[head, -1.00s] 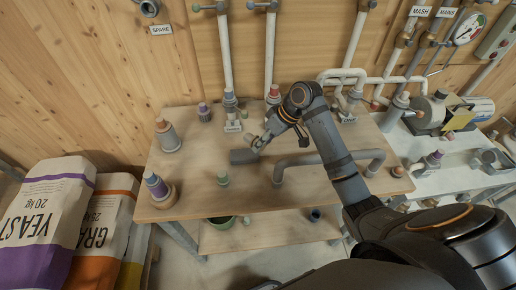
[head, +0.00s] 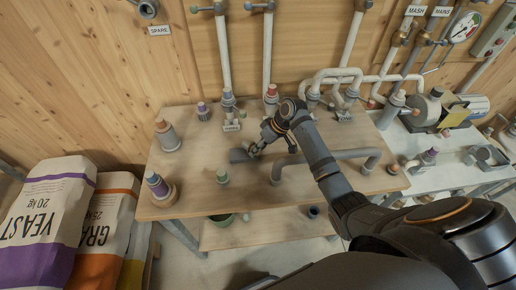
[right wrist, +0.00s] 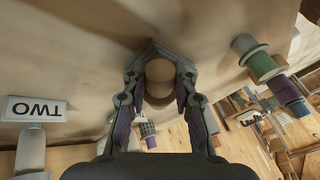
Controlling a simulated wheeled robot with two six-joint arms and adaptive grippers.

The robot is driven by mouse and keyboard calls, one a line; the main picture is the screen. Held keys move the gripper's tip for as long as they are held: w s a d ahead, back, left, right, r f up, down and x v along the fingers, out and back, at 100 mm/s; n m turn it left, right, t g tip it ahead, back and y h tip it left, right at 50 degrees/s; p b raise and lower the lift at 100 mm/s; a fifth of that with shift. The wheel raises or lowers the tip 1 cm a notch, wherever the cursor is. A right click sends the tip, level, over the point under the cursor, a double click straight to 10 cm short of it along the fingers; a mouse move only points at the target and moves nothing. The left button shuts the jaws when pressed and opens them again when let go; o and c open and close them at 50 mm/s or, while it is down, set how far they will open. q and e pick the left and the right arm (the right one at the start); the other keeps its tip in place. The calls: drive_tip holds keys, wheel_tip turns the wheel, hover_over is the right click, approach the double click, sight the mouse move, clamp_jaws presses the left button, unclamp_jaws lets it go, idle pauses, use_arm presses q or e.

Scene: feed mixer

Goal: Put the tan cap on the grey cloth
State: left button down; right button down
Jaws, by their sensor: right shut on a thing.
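The grey cloth (head: 238,156) lies on the wooden table in the head view, left of my right gripper (head: 257,149). In the right wrist view my right gripper (right wrist: 160,62) is shut on the tan cap (right wrist: 159,72), a round tan piece held between the two fingers. In the head view the gripper is low over the table at the cloth's right end and mostly hides the cap. I cannot tell whether the cap touches the cloth. My left gripper is not in view.
Labelled pipe fittings line the back. Sacks (head: 45,210) stand at the left.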

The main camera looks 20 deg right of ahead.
drive_tip(key=shift+f, duration=0.25)
drive_tip(key=shift+s+f, duration=0.3)
drive_tip(key=c, duration=1.3)
unclamp_jaws()
drive_tip(key=shift+f, duration=0.1)
drive_tip(key=shift+c, duration=0.2)
drive_tip(key=shift+o, duration=1.4)
drive_tip(key=shift+w+f, duration=0.15)
drive_tip(key=shift+w, duration=0.05)
drive_tip(key=shift+r, duration=0.25)
drive_tip(key=b+v, duration=0.2)
drive_tip(key=v, duration=1.1)
drive_tip(key=shift+w+a+r, duration=0.2)
drive_tip(key=shift+w+a, duration=0.05)
